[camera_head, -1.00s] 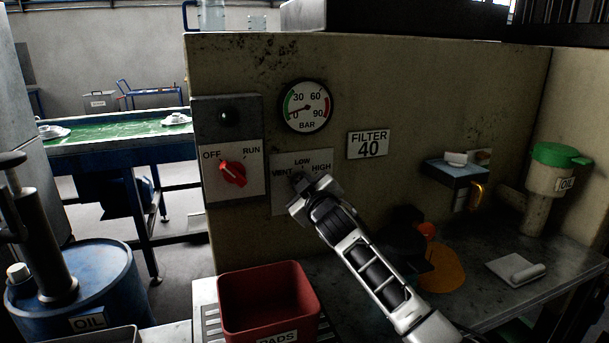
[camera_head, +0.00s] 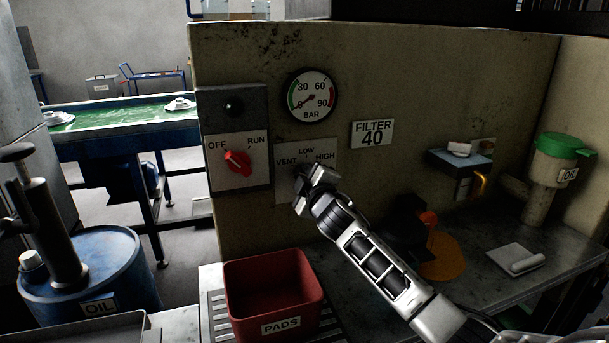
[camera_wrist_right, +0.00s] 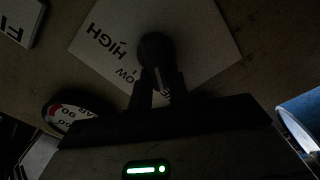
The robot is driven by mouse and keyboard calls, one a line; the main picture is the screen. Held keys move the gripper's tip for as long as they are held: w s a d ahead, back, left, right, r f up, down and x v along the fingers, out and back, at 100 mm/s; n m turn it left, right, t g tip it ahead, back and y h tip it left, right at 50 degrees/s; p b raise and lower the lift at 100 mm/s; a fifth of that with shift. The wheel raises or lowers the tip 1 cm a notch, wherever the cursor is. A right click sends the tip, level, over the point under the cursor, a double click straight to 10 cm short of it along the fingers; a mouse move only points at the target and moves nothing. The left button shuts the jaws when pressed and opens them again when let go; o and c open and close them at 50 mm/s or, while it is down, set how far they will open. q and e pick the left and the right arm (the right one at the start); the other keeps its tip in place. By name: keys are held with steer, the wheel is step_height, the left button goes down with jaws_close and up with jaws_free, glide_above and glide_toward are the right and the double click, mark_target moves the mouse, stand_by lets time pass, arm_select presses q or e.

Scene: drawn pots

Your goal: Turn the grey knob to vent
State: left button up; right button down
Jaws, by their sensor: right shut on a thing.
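The grey knob shows dark in the right wrist view (camera_wrist_right: 157,48), on a white plate marked VENT, LOW and HIGH (camera_head: 318,158). My right gripper (camera_head: 302,180) is at the knob, shut on it, and mostly hides it in the head view. Its two fingers (camera_wrist_right: 160,92) lie on either side of the knob in the wrist view. A pale line on the knob points down there, on the side of LOW away from HIGH. The VENT word is hidden in the wrist view. My left gripper is not in view.
A red OFF/RUN knob (camera_head: 238,162) is left of the plate. A pressure gauge (camera_head: 312,96) is above, its needle near 0. A FILTER 40 sign (camera_head: 372,133) is at right. A red PADS bin (camera_head: 272,290) stands below. A shelf (camera_head: 460,160) juts from the wall.

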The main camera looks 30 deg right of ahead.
steer(key=c, duration=1.4)
jaws_free()
steer(key=shift+o, duration=0.4)
steer(key=b+v, duration=0.1)
steer(key=v, duration=1.5)
steer(key=shift+b, duration=0.3)
steer(key=shift+a, duration=0.1)
